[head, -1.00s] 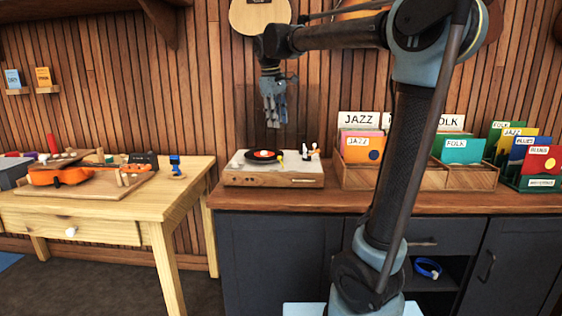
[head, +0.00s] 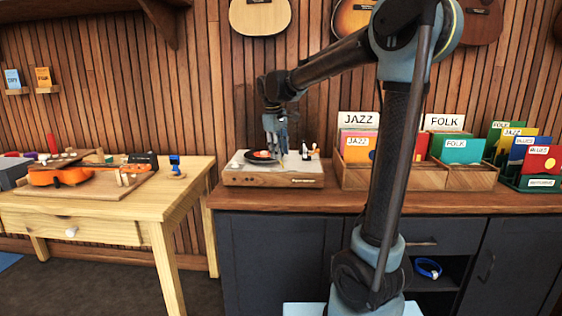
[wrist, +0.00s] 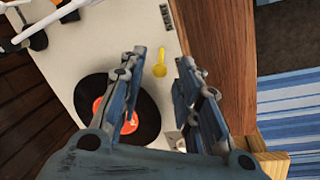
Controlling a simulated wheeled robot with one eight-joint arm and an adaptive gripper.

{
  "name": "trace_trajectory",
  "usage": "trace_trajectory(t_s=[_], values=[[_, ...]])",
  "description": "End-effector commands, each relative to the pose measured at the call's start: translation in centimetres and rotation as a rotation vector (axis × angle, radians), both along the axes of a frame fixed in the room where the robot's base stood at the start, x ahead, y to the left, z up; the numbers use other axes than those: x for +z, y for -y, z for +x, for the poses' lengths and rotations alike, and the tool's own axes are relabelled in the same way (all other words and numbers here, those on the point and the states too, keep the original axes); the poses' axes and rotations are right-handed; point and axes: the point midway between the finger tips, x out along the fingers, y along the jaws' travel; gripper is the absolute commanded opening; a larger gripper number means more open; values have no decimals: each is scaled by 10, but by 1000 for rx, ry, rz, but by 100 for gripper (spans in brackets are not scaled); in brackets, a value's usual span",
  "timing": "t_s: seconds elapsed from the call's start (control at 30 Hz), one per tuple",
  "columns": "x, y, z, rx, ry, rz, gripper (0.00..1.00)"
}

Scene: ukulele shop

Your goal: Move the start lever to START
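The record player (head: 300,180) stands on the counter, pale on top with a wooden front. A black record with an orange-red label (head: 262,154) lies on it; the record also shows in the wrist view (wrist: 145,122). A small yellow lever (wrist: 160,65) lies beside the record, seemingly the start lever. My gripper (head: 276,147) points down over the record player. In the wrist view my gripper (wrist: 162,58) is open, and the yellow lever shows in the gap between its fingertips. Contact cannot be told.
A white tonearm assembly (wrist: 28,35) with black parts stands at the deck's far side. A small dark label (wrist: 167,17) is on the deck, unreadable. Record crates (head: 395,177) stand to the right on the counter (head: 330,202). A wooden table (head: 130,205) is at the left.

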Motion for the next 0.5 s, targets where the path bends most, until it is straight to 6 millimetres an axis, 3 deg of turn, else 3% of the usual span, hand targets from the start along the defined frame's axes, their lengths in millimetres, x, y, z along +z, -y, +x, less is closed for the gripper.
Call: trace_trajectory(t_s=[0.2, 0.5], values=[[-28, 3, 5, -1, 0, 0, 31], [-39, 5, 7, -1, 0, 0, 31]])
